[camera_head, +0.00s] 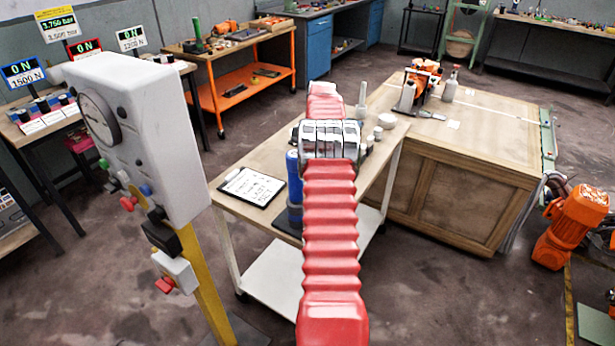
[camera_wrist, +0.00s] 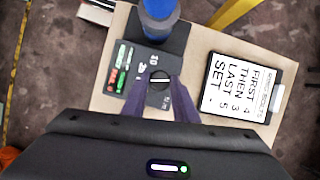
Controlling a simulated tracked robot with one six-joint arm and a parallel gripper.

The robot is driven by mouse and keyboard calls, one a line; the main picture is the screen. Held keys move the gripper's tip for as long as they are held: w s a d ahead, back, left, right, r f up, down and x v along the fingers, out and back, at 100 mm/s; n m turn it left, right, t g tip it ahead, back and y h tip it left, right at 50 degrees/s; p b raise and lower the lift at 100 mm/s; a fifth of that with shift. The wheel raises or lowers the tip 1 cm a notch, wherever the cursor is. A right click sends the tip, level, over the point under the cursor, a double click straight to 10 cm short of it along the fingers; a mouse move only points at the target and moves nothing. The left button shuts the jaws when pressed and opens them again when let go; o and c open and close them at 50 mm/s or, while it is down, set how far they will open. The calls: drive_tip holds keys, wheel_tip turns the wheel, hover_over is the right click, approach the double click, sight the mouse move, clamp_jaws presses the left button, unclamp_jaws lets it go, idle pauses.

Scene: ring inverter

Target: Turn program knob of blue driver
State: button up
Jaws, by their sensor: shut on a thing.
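The blue driver (camera_wrist: 160,12) stands on a dark panel (camera_wrist: 175,40) in the wrist view. It also shows in the head view (camera_head: 294,176), upright on the small table just left of my arm. The program knob (camera_wrist: 159,81) is dark and round with a pale line, on the panel below the driver. My gripper (camera_wrist: 159,84) has its two purple fingers on either side of the knob and is shut on it. Small coloured marks sit on the panel left of the knob. In the head view my red arm and wrist hide the knob and the gripper.
A clipboard (camera_wrist: 250,88) lies right of the panel with "FIRST 4, THEN 3, LAST 5, SET" written on it. The panel sits on a wooden table (camera_head: 226,205). A white control box (camera_head: 150,140) on a yellow post stands to the left. A wooden workbench (camera_head: 500,140) is on the right.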

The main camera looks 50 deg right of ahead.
drive_tip(key=shift+d+n, duration=0.15)
drive_tip(key=shift+n, duration=0.35)
drive_tip(key=o, duration=1.1)
drive_tip(key=shift+c, duration=0.2)
drive_tip(key=v, duration=0.7)
drive_tip(key=shift+r, duration=0.15)
drive_tip(key=shift+w, duration=0.1)
idle(0.4)
